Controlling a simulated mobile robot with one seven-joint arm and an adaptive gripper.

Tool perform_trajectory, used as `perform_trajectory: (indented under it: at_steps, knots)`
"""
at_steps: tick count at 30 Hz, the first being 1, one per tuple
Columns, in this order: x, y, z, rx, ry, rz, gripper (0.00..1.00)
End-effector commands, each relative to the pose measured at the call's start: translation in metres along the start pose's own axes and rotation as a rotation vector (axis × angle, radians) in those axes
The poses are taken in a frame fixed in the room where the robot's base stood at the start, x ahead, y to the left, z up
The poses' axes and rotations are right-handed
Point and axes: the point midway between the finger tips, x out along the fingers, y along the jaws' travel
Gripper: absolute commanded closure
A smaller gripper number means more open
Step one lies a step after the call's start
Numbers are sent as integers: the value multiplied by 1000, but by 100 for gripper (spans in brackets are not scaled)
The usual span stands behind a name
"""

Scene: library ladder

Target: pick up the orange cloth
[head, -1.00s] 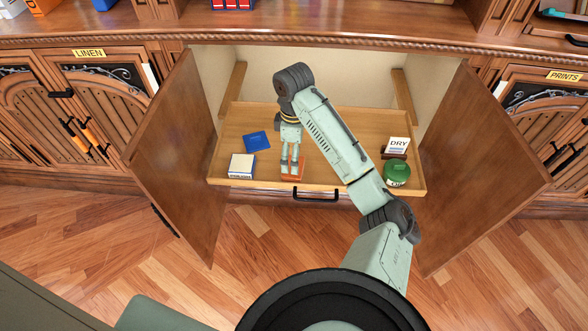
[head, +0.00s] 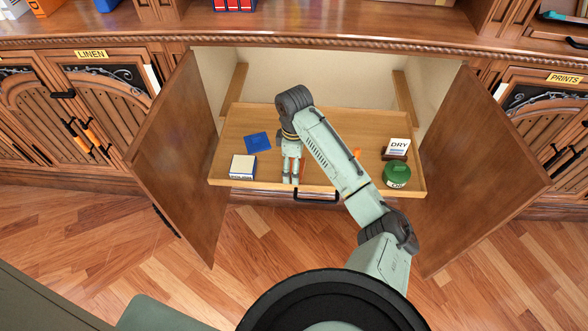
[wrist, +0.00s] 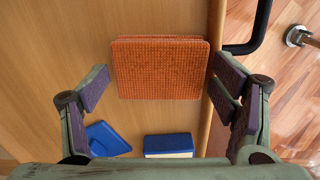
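The orange cloth (wrist: 160,68) is a folded, coarse-woven rectangle lying flat on the wooden drawer bottom, near the drawer's front wall. In the wrist view it lies between and slightly ahead of the two fingers of my gripper (wrist: 160,88). The fingers are wide apart, with nothing held. In the head view my gripper (head: 293,179) points down at the front of the open drawer, and it hides most of the cloth there. The gap between the fingers and the cloth is hard to judge.
The pulled-out drawer (head: 325,184) sits between two open cabinet doors. It holds a blue flat item (head: 257,142), a white-and-blue box (head: 242,167), a green tin (head: 397,174) and a DRY box (head: 398,146). A small orange item (head: 357,152) shows beside my arm.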

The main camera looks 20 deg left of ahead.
Motion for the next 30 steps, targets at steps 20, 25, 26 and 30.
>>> perform_trajectory:
  at_steps: [20, 25, 26, 30]
  knots:
    - [-2, 0, 0, 0, 0, 1, 49]
    - [-14, 0, 0, -1, 0, 2, 49]
    - [-18, 1, -1, -2, 1, 3, 49]
    - [-37, -2, 0, -2, 1, 2, 49]
